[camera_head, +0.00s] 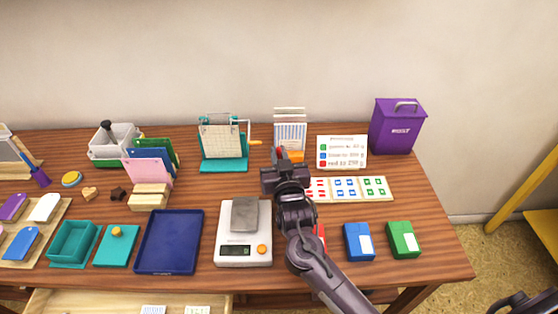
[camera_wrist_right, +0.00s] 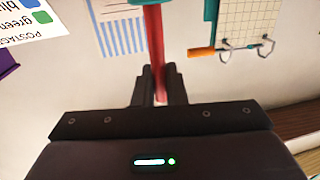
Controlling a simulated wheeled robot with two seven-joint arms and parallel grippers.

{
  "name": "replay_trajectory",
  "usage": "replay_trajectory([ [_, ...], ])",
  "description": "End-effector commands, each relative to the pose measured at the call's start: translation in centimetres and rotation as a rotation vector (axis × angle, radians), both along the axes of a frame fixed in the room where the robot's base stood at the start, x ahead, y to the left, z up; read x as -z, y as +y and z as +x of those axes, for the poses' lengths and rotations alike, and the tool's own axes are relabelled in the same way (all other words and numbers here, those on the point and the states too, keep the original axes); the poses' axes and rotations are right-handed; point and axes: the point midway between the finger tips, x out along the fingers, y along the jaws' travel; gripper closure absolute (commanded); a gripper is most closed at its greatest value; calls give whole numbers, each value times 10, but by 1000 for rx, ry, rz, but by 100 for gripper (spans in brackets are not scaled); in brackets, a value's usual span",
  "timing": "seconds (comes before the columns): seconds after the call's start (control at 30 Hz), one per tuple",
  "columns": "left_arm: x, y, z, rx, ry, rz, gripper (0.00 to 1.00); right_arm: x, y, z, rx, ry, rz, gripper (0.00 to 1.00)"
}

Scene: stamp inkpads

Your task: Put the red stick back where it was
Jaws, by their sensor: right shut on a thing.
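My right gripper (camera_head: 282,160) is shut on the red stick. In the right wrist view the red stick (camera_wrist_right: 154,45) runs between the two fingers (camera_wrist_right: 158,88), with a teal piece at the picture's top edge by its end. In the head view only a small red part of the stick (camera_head: 279,152) shows, at the fingertips; the gripper hides the rest. The gripper is over the back half of the table, in front of the white card rack (camera_head: 290,128). I cannot tell how high the stick is. My left gripper is not in view.
A teal stand with a gridded sheet (camera_head: 223,142) is left of the gripper, a price sign (camera_head: 342,152) and purple box (camera_head: 397,127) right. A sticker strip (camera_head: 375,188) lies beside it. A scale (camera_head: 231,250), blue box (camera_head: 359,242) and green box (camera_head: 403,239) stand in front.

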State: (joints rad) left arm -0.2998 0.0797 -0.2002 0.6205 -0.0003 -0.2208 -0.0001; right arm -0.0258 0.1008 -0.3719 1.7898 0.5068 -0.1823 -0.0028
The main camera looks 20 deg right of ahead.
Motion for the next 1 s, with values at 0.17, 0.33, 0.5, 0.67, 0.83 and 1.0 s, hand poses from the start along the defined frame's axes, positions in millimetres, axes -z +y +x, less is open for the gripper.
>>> replay_trajectory([
  [0.17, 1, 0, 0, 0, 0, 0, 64, 19, 0, 0, 0, -1, 0, 100],
  [0.33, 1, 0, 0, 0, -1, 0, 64, 19, 0, 0, 0, -1, 1, 100],
  [0.5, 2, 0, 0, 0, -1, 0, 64, 22, 0, 0, 0, 0, 0, 100],
  [0.67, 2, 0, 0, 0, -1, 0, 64, 22, 0, 0, 0, 0, 0, 73],
  [0.83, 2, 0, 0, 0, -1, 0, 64, 22, 0, 0, 0, 0, 0, 67],
  [1.0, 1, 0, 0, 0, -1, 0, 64, 20, 0, 0, 0, -1, 1, 67],
])
